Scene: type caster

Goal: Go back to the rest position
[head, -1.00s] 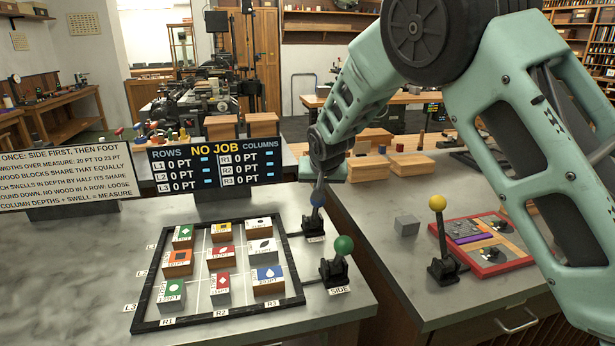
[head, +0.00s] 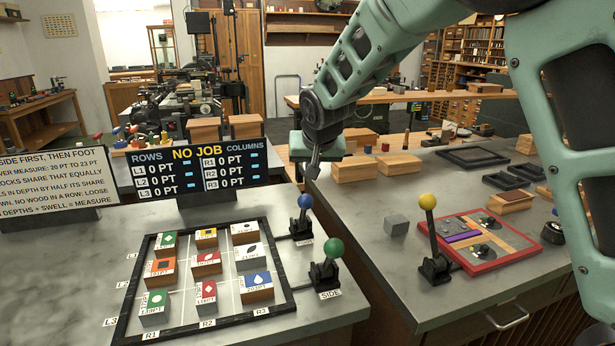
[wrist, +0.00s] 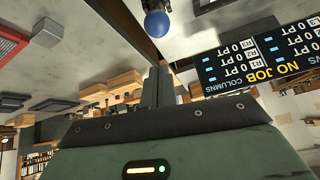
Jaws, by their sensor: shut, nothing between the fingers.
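My gripper (head: 313,172) is shut and empty. In the head view it points down, above the gap between the two benches and behind the blue-knobbed lever (head: 304,213). It is apart from the lever. In the wrist view my shut fingers (wrist: 156,88) show at the middle, and the blue knob (wrist: 158,22) is beyond them at the top. The black-framed tray (head: 193,325) of labelled blocks lies on the left bench. The green-knobbed lever (head: 328,262) stands at the tray's right, with a "SIDE" label in front of it.
A display reading "NO JOB" (head: 196,167) and a text sign (head: 45,180) stand behind the tray. On the right bench are a yellow-knobbed lever (head: 430,238), a grey cube (head: 396,224), a red board (head: 520,247) and wooden blocks (head: 354,168).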

